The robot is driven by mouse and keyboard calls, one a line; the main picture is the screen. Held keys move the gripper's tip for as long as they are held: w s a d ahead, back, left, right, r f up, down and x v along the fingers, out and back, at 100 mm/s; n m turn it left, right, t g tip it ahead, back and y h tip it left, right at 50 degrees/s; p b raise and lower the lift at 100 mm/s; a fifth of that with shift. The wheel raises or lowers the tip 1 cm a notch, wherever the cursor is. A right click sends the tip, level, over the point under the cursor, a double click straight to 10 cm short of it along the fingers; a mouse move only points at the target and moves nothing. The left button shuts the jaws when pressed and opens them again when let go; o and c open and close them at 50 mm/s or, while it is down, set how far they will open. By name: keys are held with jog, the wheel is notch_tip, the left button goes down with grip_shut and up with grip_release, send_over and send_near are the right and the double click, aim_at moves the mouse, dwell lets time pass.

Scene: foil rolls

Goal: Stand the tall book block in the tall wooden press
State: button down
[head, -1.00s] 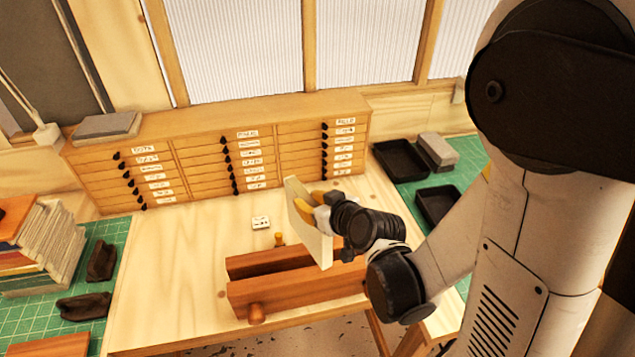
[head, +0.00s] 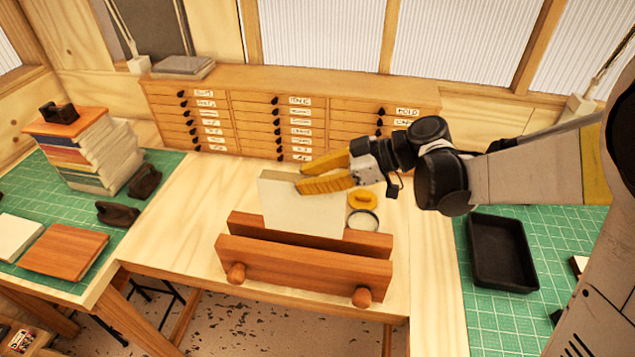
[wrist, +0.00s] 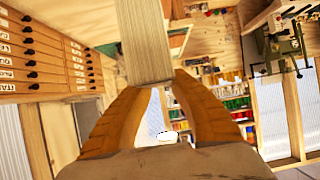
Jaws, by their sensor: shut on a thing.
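The book block (head: 300,207) is a pale, upright slab in the head view. My gripper (head: 312,178), with yellow-orange fingers, comes from the right and is shut on its upper part. The wooden press (head: 305,262) has two reddish-brown beams and round screw ends at the front. The block stands over the gap between the beams. Its lower edge is hidden behind the front beam, so I cannot tell how deep it sits. In the wrist view, the block (wrist: 145,40) shows edge-on between the two fingertips (wrist: 150,82).
Behind the press stands a drawer cabinet (head: 290,120). A yellow object (head: 362,200) and a dark ring (head: 362,220) lie just right of the block. A book stack (head: 85,150) is at left on a green mat. A black tray (head: 500,252) is at right. The table left of the press is clear.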

aim_at(308, 218)
jog(key=shift+a+f, duration=0.15)
jog(key=shift+f, duration=0.2)
jog(key=shift+f+b, duration=7.7)
jog(key=shift+f, duration=1.3)
jog(key=shift+f+b, duration=0.5)
jog(key=c, duration=1.2)
grip_release()
jog(key=shift+r+p, duration=2.5)
jog(key=shift+r, duration=1.05)
